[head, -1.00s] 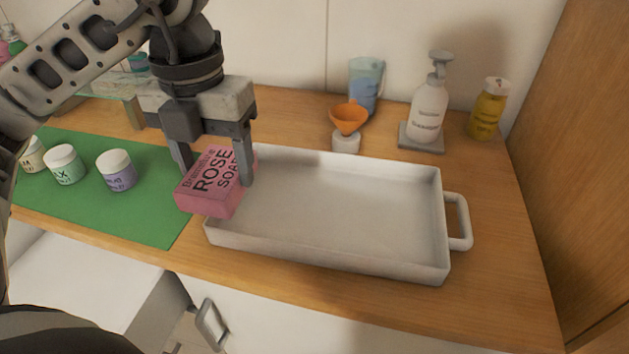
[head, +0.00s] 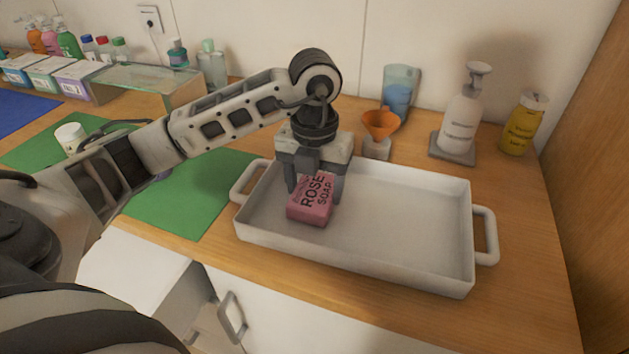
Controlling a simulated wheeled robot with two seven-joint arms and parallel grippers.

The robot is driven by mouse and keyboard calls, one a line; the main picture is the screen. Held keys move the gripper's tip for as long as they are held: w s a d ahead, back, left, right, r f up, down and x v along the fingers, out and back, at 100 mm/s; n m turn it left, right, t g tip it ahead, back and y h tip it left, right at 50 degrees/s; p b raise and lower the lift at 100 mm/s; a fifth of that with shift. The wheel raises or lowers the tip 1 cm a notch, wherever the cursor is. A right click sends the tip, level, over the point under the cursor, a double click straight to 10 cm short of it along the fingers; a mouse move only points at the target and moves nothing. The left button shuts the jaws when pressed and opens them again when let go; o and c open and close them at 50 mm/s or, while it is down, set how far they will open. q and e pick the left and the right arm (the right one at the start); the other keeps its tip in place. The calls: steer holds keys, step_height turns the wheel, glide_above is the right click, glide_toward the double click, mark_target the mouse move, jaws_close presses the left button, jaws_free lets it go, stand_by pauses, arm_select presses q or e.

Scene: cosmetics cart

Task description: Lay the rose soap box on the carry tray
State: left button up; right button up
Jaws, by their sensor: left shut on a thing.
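The rose soap box (head: 311,206) is a pink block with dark "ROSE SOAP" lettering. My left gripper (head: 314,190) is shut on it, one finger on each side. The box is over the left part of the carry tray (head: 405,215), inside its walls. I cannot tell whether its underside touches the tray floor. The carry tray is white and shallow, with a handle at each end, and the rest of its floor is empty. My right gripper is not in view.
Behind the tray stand an orange funnel (head: 380,124), a blue cup (head: 399,92), a white pump bottle (head: 463,115) and a yellow bottle (head: 523,124). A green mat (head: 185,205) lies left of the tray. A glass shelf (head: 160,82) stands behind the mat. An open drawer is below.

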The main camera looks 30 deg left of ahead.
mark_target(315, 191)
arm_select(q)
steer(key=shift+f, duration=0.2)
steer(key=o, duration=1)
steer(key=shift+o, duration=0.2)
step_height(315, 191, up, 12)
steer(key=p, duration=0.1)
steer(key=shift+r, duration=0.15)
